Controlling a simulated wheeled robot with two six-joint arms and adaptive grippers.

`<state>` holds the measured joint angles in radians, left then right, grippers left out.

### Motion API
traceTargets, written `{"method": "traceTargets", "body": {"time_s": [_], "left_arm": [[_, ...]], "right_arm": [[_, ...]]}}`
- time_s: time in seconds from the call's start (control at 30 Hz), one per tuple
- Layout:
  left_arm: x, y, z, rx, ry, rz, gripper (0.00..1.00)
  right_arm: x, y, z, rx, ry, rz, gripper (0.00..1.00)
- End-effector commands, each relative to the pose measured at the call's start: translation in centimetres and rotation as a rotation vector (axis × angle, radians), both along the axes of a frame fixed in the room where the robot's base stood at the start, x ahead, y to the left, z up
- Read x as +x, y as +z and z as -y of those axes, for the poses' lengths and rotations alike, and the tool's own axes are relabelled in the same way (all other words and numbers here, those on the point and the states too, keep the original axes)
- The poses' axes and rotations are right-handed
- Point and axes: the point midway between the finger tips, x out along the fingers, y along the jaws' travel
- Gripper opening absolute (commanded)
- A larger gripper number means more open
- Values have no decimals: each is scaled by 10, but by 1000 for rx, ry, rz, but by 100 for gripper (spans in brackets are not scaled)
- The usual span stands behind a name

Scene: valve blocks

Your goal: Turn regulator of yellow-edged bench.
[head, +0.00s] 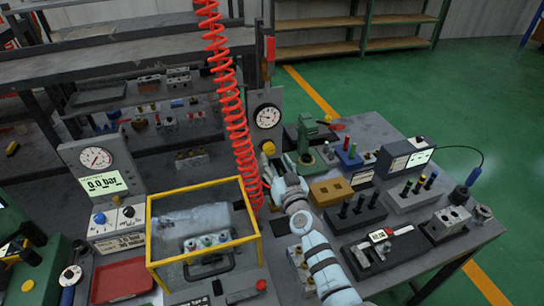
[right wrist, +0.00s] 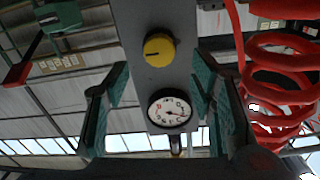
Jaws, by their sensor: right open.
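A round yellow regulator knob (head: 268,147) sits on an upright grey panel, below a white dial gauge (head: 267,116). My right arm reaches up from the bottom of the head view, and its gripper (head: 276,168) is close to the knob. In the right wrist view the gripper (right wrist: 160,78) is open, with green-padded fingers on both sides. The yellow knob (right wrist: 159,50) lies ahead, between the finger lines, with a dark mark on its face. The gauge (right wrist: 170,111) shows between the fingers. No contact with the knob is visible. My left gripper is out of view.
A red coiled hose (head: 230,100) hangs close left of the panel and also fills the right of the wrist view (right wrist: 285,80). A yellow-framed box (head: 153,236) stands left of my arm. A green press (head: 308,135) and several blocks crowd the bench to the right.

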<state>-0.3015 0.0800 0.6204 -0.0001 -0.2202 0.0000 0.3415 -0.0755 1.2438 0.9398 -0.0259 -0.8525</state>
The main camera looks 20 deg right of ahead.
Motion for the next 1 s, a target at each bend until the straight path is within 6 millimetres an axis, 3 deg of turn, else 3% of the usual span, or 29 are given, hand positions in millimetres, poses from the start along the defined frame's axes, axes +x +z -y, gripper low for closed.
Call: {"method": "traceTargets", "body": {"time_s": [0.03, 0.2, 0.53, 0.83, 1.0], "left_arm": [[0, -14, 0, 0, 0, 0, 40], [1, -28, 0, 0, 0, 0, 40], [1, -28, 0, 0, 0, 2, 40], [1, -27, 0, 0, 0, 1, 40], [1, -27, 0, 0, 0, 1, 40]], "right_arm": [[13, -7, 0, -1, 0, 2, 50], [40, -7, -2, -1, 0, 0, 50], [47, -2, -2, -1, 0, -2, 50], [47, -2, -2, -1, 0, -2, 4], [47, -2, -2, 4, 1, -2, 2]]}}
